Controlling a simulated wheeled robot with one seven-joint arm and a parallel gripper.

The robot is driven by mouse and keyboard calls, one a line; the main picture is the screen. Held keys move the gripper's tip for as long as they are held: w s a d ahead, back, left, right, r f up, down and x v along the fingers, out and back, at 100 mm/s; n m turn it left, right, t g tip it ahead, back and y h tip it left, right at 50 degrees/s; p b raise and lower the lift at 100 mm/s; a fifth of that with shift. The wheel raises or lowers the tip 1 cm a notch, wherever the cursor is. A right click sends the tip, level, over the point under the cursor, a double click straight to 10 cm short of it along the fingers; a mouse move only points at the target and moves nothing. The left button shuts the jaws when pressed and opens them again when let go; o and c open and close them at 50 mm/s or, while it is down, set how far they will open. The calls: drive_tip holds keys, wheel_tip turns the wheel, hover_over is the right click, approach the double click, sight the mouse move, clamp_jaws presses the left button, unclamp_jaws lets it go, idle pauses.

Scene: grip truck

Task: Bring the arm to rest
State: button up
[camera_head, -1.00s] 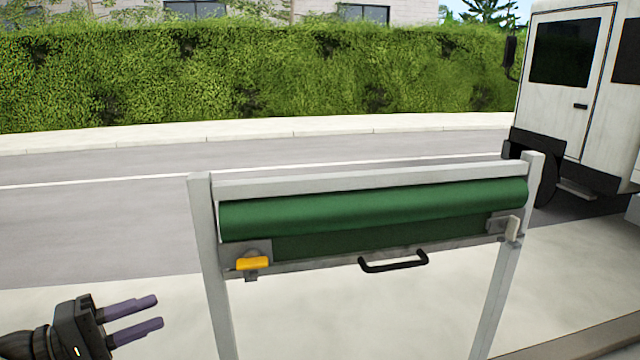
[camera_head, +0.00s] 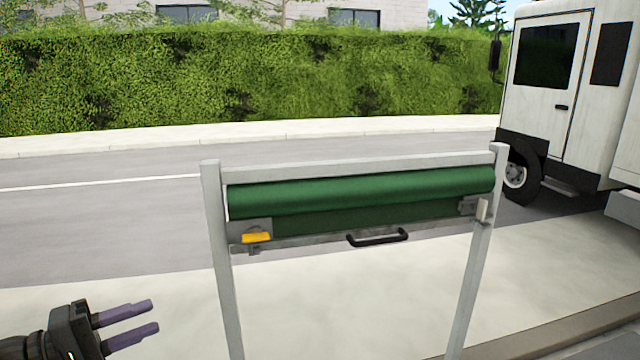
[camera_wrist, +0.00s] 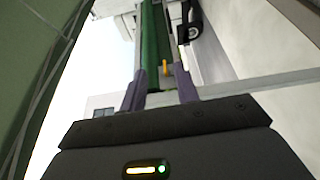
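My gripper (camera_head: 154,321) is at the lower left of the head view, with its two purple fingers spread apart and nothing between them. It also shows in the wrist view (camera_wrist: 160,95), fingers apart. It is to the left of a grey metal frame (camera_head: 218,270) and clear of it. The frame carries a rolled green sheet (camera_head: 360,194), a yellow latch (camera_head: 256,237) at the left and a black handle (camera_head: 377,238) at the lower bar. In the wrist view the green sheet (camera_wrist: 155,45) and the yellow latch (camera_wrist: 165,67) lie beyond the fingers.
A white truck (camera_head: 575,90) stands at the right on the road (camera_head: 100,225). A hedge (camera_head: 250,80) runs along the far side. Pale pavement (camera_head: 350,300) lies open around the frame, with a kerb (camera_head: 560,340) at the lower right.

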drive_tip(key=w+d+f+n+g+y, duration=0.1)
drive_tip(key=w+d+f+g+y, duration=0.3)
drive_tip(key=w+d, duration=0.65)
drive_tip(key=w+d+f+g+y, duration=0.15)
drive_tip(key=d+f, duration=0.25)
drive_tip(key=d, duration=0.4)
drive_tip(key=w+d+f+g, duration=0.1)
drive_tip(key=d+f+g, duration=0.1)
drive_tip(key=d+f, duration=0.35)
drive_tip(key=s+d+f+m+y, duration=0.3)
drive_tip(key=s+d+m+y, duration=0.1)
drive_tip(key=s+d, duration=0.4)
drive_tip(key=s+d+f+m+y, duration=0.4)
drive_tip(key=s+d, duration=0.4)
drive_tip(key=d, duration=0.3)
drive_tip(key=shift+d+y, duration=0.25)
drive_tip(key=shift+y, duration=0.3)
